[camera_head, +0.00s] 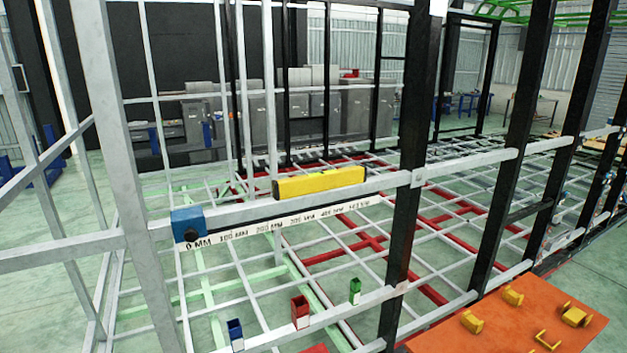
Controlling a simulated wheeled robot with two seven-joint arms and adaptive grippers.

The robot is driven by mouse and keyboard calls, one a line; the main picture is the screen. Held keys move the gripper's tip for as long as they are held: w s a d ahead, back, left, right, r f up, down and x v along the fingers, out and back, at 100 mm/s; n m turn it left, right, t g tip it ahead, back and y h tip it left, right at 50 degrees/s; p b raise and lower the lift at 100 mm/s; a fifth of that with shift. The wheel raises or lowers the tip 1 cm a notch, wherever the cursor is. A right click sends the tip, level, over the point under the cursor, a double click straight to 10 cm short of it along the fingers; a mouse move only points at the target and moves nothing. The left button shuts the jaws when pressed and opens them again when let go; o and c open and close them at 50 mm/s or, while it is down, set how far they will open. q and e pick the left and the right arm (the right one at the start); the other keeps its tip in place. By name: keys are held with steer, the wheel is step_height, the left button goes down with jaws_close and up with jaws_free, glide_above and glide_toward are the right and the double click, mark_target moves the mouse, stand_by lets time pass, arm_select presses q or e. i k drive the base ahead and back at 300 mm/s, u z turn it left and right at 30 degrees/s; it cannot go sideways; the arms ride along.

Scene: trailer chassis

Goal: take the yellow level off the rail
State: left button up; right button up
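The yellow level (320,182) lies lengthwise on top of the grey horizontal rail (386,186), left of a thick black upright post. It looks like a long yellow block with a dark left end. Neither of my grippers shows in the head view.
A blue block (188,225) sits at the left end of a millimetre scale strip (262,228) along the rail. Blue, red (300,312) and green clips stand on a lower rail. An orange table (510,325) with several yellow pieces is at lower right. Black posts (411,160) and grey frame bars obstruct the space.

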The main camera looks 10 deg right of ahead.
mark_target(315, 182)
steer(key=u, duration=0.1)
steer(key=k, duration=0.4)
steer(key=z, duration=0.7)
steer(key=i, duration=1.6)
steer(key=u, duration=0.7)
